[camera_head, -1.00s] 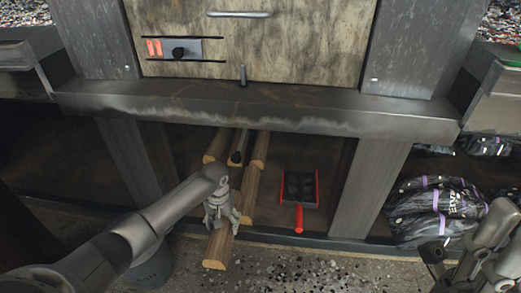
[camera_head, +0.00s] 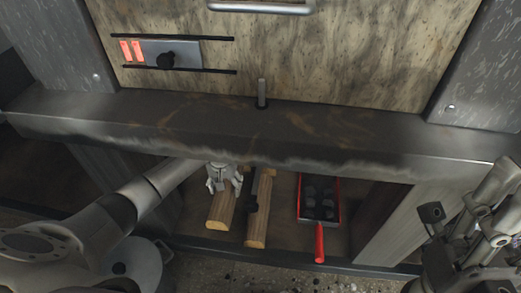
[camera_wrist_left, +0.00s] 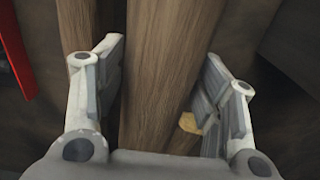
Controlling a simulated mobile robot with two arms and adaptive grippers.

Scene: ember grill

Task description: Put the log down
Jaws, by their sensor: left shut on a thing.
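My left gripper (camera_head: 223,184) is shut on a light brown log (camera_head: 219,213) inside the low compartment under the grill. The log's cut front end lies just behind the compartment's front edge. In the left wrist view the log (camera_wrist_left: 165,70) runs between the two fingers of the left gripper (camera_wrist_left: 165,95). Its far end is hidden under the metal ledge in the head view. Whether it touches the floor is hard to tell. My right gripper (camera_head: 462,235) is at the right edge, away from the logs; its jaw state is unclear.
Another log (camera_head: 258,214) lies close to the right of the held one, with a dark piece between them. A red-edged coal shovel (camera_head: 319,239) lies further right. The metal ledge (camera_head: 300,141) hangs low over the arm. A post stands right of the shovel.

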